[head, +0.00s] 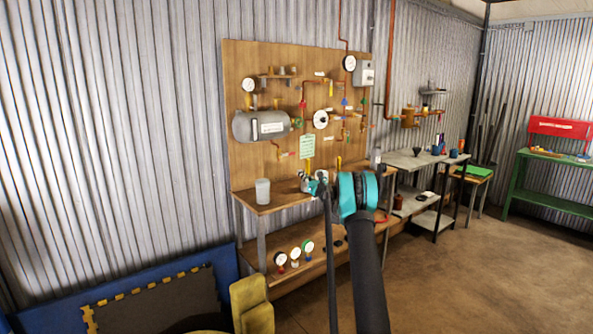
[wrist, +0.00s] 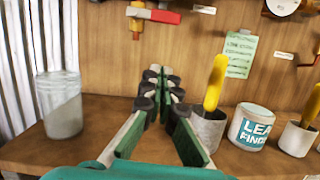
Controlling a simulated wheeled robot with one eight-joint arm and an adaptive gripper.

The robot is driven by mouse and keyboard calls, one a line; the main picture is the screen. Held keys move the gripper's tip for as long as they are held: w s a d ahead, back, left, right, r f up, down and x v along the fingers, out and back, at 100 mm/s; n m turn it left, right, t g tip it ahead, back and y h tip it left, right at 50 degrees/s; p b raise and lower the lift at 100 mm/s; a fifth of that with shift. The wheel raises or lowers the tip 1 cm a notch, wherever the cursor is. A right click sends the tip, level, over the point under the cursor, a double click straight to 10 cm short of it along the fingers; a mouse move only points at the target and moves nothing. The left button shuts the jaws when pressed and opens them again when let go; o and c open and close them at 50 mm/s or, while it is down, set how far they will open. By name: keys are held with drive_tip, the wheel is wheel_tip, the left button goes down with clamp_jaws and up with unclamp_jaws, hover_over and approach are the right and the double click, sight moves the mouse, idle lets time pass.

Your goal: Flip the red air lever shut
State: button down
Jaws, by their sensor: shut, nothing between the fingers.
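The red lever (wrist: 165,17) shows at the top of the wrist view, lying roughly level beside a small brass-coloured fitting (wrist: 136,22) on the wooden board. In the head view a small red lever (head: 289,155) sits low on the board, below the grey tank. My gripper (wrist: 163,84) is shut and empty, pointing toward the board, below the lever and apart from it in the wrist view. In the head view my gripper (head: 314,184) is over the wooden bench, partly hidden by my arm.
A clear jar (wrist: 62,106) stands left of my gripper on the bench (head: 275,203). To the right stand a grey cup (wrist: 208,132) with a yellow-handled tool and a "Leak Finder" tub (wrist: 251,128). A green note (wrist: 240,52) is on the board. Open floor (head: 470,275) lies right.

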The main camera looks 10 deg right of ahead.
drive_tip(key=shift+v, duration=1.65)
drive_tip(key=s+d+r+m+t+h, duration=0.1)
drive_tip(key=s+d+r+m+h, duration=0.15)
drive_tip(key=r+m+h, duration=0.45)
drive_tip(key=s+d+m+g+h, duration=0.35)
drive_tip(key=s+m+h, duration=0.25)
drive_tip(key=s+m, duration=1.1)
drive_tip(key=s+a+f+m+g+y, duration=0.1)
drive_tip(key=s+a+f+m+g, duration=0.2)
drive_tip(key=s, duration=1.4)
drive_tip(key=s+a+f+m+g+y, duration=0.1)
drive_tip(key=s+a+f+m+g, duration=0.3)
drive_tip(key=s+f+m, duration=0.4)
drive_tip(key=s+a+f+m+g+y, duration=0.1)
drive_tip(key=s+a+f+m+g, duration=0.2)
drive_tip(key=s+f, duration=0.9)
drive_tip(key=s+m+g, duration=0.2)
drive_tip(key=s, duration=1.2)
drive_tip(key=shift+a+f+y, duration=0.2)
drive_tip(key=shift+a+y, duration=0.1)
